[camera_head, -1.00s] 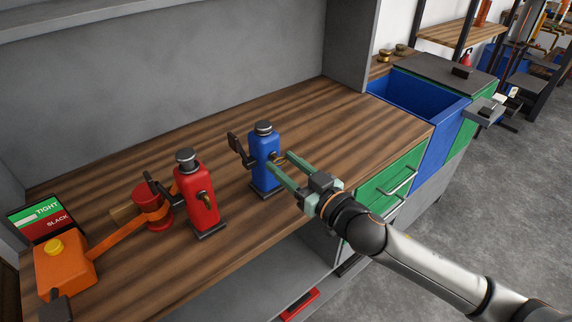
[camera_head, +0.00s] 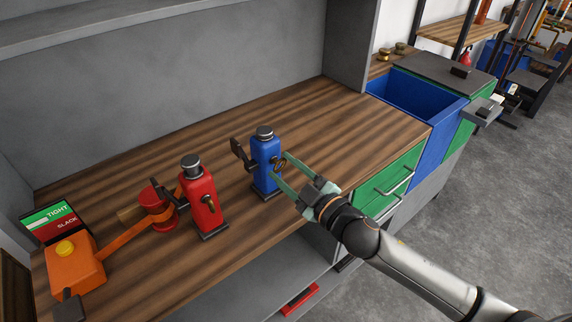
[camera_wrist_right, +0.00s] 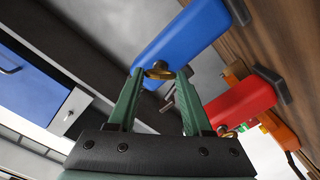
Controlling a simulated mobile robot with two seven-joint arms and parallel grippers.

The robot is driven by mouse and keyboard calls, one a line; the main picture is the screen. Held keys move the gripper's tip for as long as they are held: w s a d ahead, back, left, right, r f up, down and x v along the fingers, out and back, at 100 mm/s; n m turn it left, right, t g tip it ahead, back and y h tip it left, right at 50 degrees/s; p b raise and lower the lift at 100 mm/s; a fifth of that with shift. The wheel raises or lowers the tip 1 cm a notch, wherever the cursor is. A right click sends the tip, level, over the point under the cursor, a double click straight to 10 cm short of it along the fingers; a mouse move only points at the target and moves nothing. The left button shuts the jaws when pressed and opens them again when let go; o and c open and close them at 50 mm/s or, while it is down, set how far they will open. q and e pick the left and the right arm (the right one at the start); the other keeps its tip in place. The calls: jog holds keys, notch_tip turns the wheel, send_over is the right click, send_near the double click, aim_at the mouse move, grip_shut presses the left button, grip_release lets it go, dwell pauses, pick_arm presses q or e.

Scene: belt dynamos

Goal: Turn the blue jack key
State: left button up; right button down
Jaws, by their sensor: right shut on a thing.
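The blue jack (camera_head: 265,162) stands upright on the wooden bench, with a dark cap on top and a dark bracket on its left side. Its brass key (camera_head: 281,162) sticks out of the side facing my right gripper (camera_head: 278,165). In the right wrist view the key (camera_wrist_right: 158,71) sits between the two green fingertips (camera_wrist_right: 160,73), close against the blue body (camera_wrist_right: 180,38). My right gripper is shut on the key. My left gripper is not in view.
A red jack (camera_head: 203,200) with its own brass key stands left of the blue one. An orange belt (camera_head: 130,234) runs from an orange box (camera_head: 75,272) to a red drum (camera_head: 158,208). A TIGHT/SLACK panel (camera_head: 54,221) stands at the left. The bench behind the blue jack is clear.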

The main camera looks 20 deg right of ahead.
jog(key=n+p, duration=0.1)
jog(key=n, duration=0.3)
jog(key=shift+n, duration=0.3)
jog(key=n+p, duration=0.1)
jog(key=n, duration=0.4)
jog(key=shift+f, duration=0.1)
jog(key=shift+n+p, duration=0.3)
jog(key=shift+c, duration=1.6)
grip_release()
jog(key=b+v, duration=0.3)
jog(key=v, duration=0.9)
jog(key=shift+s, duration=0.25)
